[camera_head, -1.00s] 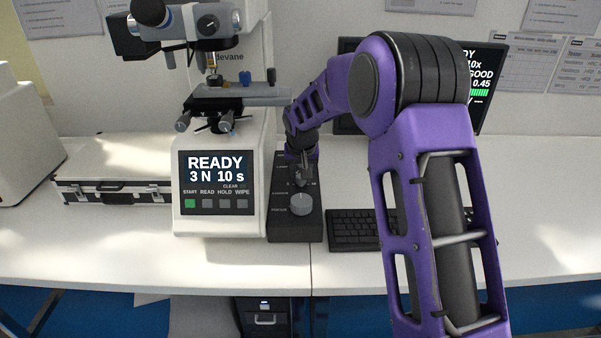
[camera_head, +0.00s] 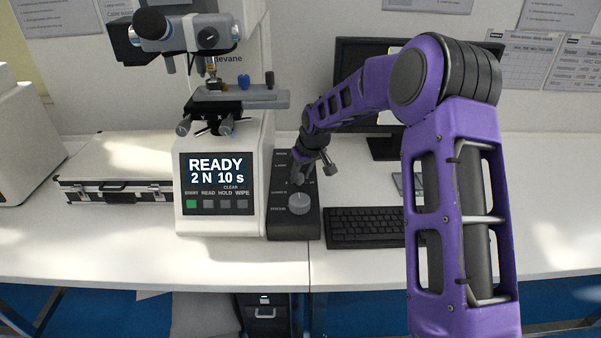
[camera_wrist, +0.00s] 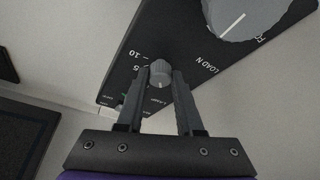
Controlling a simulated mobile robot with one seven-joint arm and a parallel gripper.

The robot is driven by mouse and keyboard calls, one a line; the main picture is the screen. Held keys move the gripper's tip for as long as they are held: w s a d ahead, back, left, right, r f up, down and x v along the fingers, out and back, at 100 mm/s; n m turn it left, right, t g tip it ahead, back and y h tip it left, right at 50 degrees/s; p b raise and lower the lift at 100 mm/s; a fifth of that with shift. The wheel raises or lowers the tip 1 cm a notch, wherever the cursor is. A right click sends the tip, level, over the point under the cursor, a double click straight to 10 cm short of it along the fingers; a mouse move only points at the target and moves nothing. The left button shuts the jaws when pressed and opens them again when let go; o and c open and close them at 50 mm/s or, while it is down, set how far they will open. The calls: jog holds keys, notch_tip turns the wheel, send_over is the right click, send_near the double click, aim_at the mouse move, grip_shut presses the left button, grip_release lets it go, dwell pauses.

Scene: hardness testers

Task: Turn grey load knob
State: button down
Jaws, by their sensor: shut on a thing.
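The grey load knob (camera_wrist: 160,72) is a small ribbed knob on the dark control panel (camera_wrist: 118,82), beside the "LOAD N" label and a scale with 5 and 10. My gripper (camera_wrist: 161,76) has one finger on each side of the knob and is shut on it. In the head view my gripper (camera_head: 298,180) reaches down to the panel from the upper right and largely hides the knob. The tester's screen (camera_head: 217,171) reads "READY 2 N 10 s".
A larger grey focus knob (camera_head: 300,204) sits just in front of my gripper. The white tester (camera_head: 250,150) stands close on the left. A keyboard (camera_head: 365,228) lies to the right, with a monitor (camera_head: 350,70) behind. A silver case (camera_head: 115,165) lies at far left.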

jog(key=c, duration=0.5)
grip_release()
jog(key=shift+c, duration=0.2)
jog(key=p+v, duration=0.1)
jog(key=v, duration=1.6)
jog(key=shift+r, duration=0.2)
